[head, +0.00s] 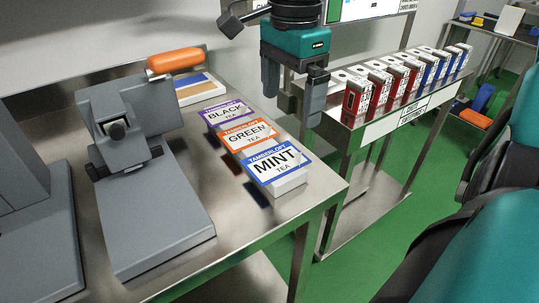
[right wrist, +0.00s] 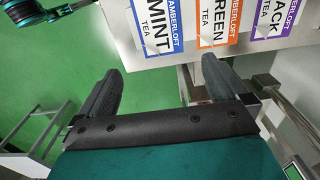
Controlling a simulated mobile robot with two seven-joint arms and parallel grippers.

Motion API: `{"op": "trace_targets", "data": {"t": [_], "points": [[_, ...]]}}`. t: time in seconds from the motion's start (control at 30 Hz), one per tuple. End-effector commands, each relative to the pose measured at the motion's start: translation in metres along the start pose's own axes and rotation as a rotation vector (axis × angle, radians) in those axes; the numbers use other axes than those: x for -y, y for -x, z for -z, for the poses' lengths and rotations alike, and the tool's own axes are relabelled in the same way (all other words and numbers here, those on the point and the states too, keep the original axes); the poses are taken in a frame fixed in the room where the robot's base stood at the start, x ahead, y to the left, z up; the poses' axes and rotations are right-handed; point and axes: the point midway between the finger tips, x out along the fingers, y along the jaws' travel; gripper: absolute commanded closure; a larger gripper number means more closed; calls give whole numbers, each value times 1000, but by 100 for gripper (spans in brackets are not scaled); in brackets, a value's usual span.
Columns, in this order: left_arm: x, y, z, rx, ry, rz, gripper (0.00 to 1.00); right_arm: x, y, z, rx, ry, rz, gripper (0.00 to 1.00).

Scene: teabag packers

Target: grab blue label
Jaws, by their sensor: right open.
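The blue label is the top card of the MINT TEA stack (head: 278,163), white with a blue header band. It is nearest the front in a row of label stacks on the steel table, and it also shows in the right wrist view (right wrist: 158,28). An orange-banded GREEN TEA stack (head: 247,136) and a purple-banded BLACK TEA stack (head: 223,113) are behind it. My right gripper (head: 292,108) is open and empty, above and to the right of the stacks, apart from them. Its spread fingers show in the right wrist view (right wrist: 160,68). My left gripper is not in view.
A grey press with an orange handle (head: 175,60) stands left of the labels on the steel table (head: 228,225). A second steel table (head: 352,120) with a row of red and blue boxes (head: 383,85) is at the right. Green floor lies between.

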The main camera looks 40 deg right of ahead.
Motion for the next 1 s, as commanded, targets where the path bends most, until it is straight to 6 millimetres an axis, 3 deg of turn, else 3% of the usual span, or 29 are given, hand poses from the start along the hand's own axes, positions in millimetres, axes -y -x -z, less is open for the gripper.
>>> {"op": "trace_targets", "data": {"t": [0.03,0.13,0.43,0.7,1.0], "points": [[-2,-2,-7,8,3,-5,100,-1,-15,0,0,0,-6,0],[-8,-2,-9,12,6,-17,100,-1,-32,0,0,0,-5,0],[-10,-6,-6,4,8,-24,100,0,-59,0,0,0,-3,0],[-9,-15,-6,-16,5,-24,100,4,-97,-1,-2,0,-2,0],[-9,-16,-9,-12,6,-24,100,4,-102,-1,-1,0,1,0]]}}
